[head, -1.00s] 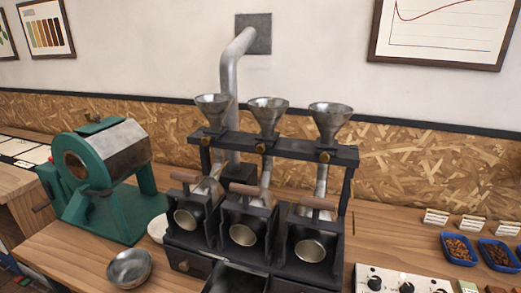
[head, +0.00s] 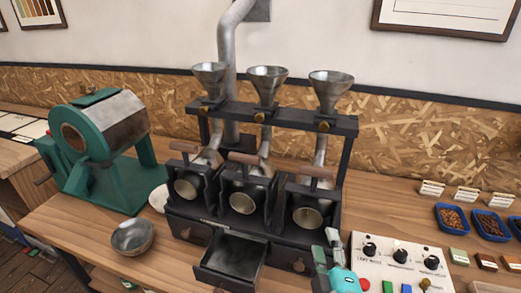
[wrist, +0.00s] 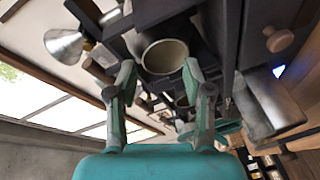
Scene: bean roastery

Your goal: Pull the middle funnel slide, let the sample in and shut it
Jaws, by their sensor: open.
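Three metal funnels stand in a row on a dark rack in the head view. The middle funnel (head: 267,80) has a brass knob (head: 260,117) below it, on the front of the rack's crossbar. A pipe runs from it down to the middle roaster drum (head: 243,202). My gripper (head: 326,246) is at the bottom right of the head view, low in front of the right drum and apart from the knob. In the wrist view its fingers (wrist: 158,75) are spread and empty, with a round drum mouth (wrist: 165,57) beyond them. A funnel (wrist: 65,43) shows at the left there.
A metal drawer (head: 232,258) stands pulled out below the drums. A control panel (head: 400,262) lies right of my gripper. A steel bowl (head: 132,237) and a green roaster (head: 105,150) are at the left. Blue bean trays (head: 452,218) are at the right.

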